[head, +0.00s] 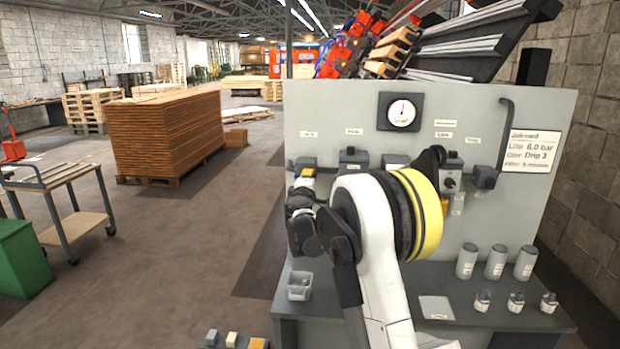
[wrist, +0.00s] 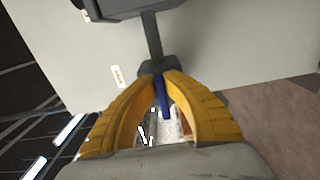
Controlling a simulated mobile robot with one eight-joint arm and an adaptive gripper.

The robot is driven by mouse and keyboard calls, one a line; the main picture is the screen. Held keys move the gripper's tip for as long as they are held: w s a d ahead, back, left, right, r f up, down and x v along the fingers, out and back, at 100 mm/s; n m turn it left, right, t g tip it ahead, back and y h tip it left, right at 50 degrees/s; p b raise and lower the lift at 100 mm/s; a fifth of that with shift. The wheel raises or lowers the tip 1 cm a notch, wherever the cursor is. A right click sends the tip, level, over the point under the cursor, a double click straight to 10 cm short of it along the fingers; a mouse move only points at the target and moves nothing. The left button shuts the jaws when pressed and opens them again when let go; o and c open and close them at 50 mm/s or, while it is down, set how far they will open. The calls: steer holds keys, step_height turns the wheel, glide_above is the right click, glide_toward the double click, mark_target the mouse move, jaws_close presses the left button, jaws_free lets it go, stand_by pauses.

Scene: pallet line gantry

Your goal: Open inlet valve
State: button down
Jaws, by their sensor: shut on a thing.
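The inlet valve is a grey fitting with a blue lever at the left end of the panel. In the wrist view its grey body (wrist: 152,66) sits at the fingertips, and the blue lever (wrist: 164,100) runs between the yellow fingers. My gripper (wrist: 159,78) is shut on the blue lever. In the head view my gripper (head: 307,173) is at the left edge of the panel, just below a grey fitting (head: 304,162). My wrist and arm hide the lever and part of the panel there.
The grey panel (head: 340,112) carries a round gauge (head: 402,112), more fittings and a job card (head: 531,151).

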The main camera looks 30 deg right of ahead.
steer(key=c, duration=1.5)
jaws_free()
steer(key=shift+o, duration=0.2)
steer(key=v, duration=1.2)
